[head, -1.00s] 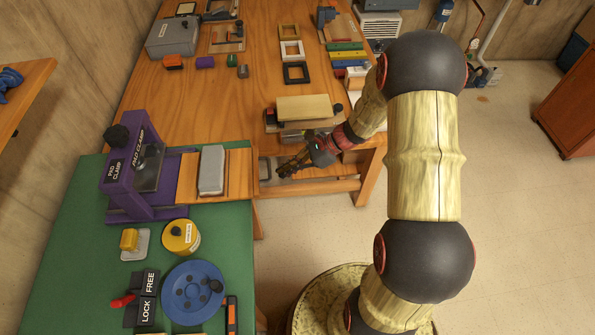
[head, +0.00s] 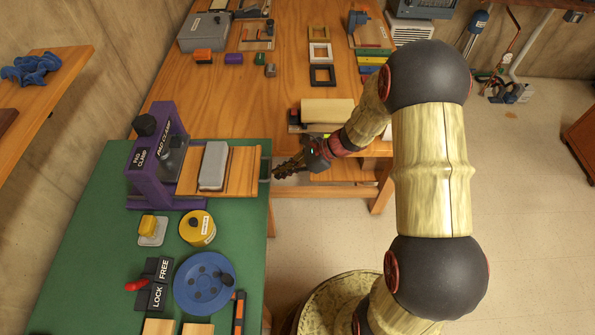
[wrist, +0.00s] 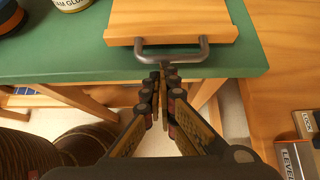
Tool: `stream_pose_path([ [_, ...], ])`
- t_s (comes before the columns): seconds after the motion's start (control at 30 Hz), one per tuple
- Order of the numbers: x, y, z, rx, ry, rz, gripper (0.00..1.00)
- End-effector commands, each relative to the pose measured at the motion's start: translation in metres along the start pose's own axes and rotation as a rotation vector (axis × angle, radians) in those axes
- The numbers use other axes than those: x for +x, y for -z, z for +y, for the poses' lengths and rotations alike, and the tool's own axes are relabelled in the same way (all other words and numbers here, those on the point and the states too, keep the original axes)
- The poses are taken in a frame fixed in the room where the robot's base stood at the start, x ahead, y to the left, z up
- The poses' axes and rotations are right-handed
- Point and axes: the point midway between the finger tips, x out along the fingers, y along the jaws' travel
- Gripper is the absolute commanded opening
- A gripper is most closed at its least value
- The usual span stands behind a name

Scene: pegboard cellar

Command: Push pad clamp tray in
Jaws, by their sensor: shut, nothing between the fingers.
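The purple pad clamp (head: 140,188) stands on the green bench top. Its wooden tray (head: 243,172) lies partly out to the right, bearing a long grey pad (head: 213,166). The pad is close to the clamp frame but to the right of it. In the wrist view the tray (wrist: 170,22) has a grey bar handle (wrist: 203,50) on its front edge. My gripper (head: 276,172) is shut and empty, just right of the tray. In the wrist view its fingertips (wrist: 168,70) meet the handle bar near its middle; I cannot tell whether they touch.
A yellow tin (head: 197,228), a blue wheel (head: 203,283) and a LOCK/FREE lever (head: 152,284) are on the green top in front of the clamp. The wooden bench (head: 270,95) behind holds frames and boxes. Open floor lies to the right.

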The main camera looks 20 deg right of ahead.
Motion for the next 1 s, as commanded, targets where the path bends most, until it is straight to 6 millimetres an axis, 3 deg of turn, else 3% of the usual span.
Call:
stream_pose_path([
  [0.2,0.045,-0.039,0.000,-0.005,-0.004,-0.001,0.00],
  [0.5,0.091,-0.077,-0.002,-0.004,-0.002,-0.002,0.00],
  [0.7,0.108,-0.091,-0.002,-0.002,-0.001,-0.001,0.00],
  [1.0,0.114,-0.097,-0.003,-0.002,0.000,-0.002,0.00],
])
